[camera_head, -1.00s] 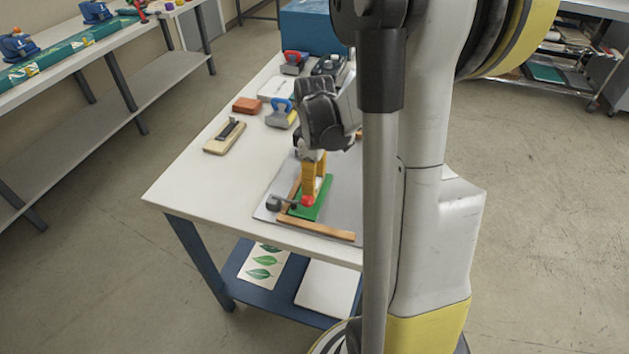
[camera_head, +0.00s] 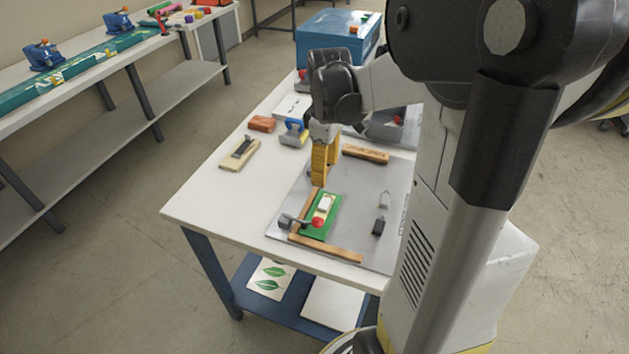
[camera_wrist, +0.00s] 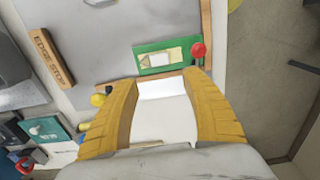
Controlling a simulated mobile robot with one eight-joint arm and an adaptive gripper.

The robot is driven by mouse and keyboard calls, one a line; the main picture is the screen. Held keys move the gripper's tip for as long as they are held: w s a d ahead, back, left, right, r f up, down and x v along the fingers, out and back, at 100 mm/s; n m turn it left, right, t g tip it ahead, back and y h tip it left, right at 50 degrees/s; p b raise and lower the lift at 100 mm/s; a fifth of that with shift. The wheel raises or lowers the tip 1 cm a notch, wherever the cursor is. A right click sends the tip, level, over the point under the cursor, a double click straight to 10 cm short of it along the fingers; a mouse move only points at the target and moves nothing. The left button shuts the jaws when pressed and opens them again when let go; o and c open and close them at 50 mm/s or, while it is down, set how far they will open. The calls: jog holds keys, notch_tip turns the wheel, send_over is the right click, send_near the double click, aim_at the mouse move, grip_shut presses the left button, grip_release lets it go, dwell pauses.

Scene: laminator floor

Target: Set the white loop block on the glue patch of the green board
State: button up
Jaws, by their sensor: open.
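The green board (camera_head: 312,229) lies flat on the grey mat, against wooden strips; it also shows in the wrist view (camera_wrist: 144,69). The small white block (camera_head: 325,203) sits on the board, and in the wrist view the white block (camera_wrist: 160,59) lies within the pale glue patch (camera_wrist: 177,54), which shows around it. Its loop side cannot be made out. My gripper (camera_head: 319,183) has yellow fingers and is open and empty. It is behind the board, apart from the block. In the wrist view my gripper (camera_wrist: 163,80) has bare white surface between its fingers.
A red-knobbed clamp (camera_head: 317,222) reaches over the board's near end. Wooden strips (camera_head: 325,248) edge the mat (camera_head: 348,205). An edge stop (camera_head: 365,153) lies behind. The table's front left is clear.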

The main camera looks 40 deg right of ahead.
jog(key=s+a+r+m+t, duration=0.3)
jog(key=a, duration=0.7)
jog(key=s+a+r+m+t, duration=0.3)
jog(key=s+a+t, duration=0.1)
jog(key=a, duration=0.6)
jog(key=shift+a+r, duration=0.2)
jog(key=shift+a, duration=0.15)
jog(key=shift+s, duration=0.1)
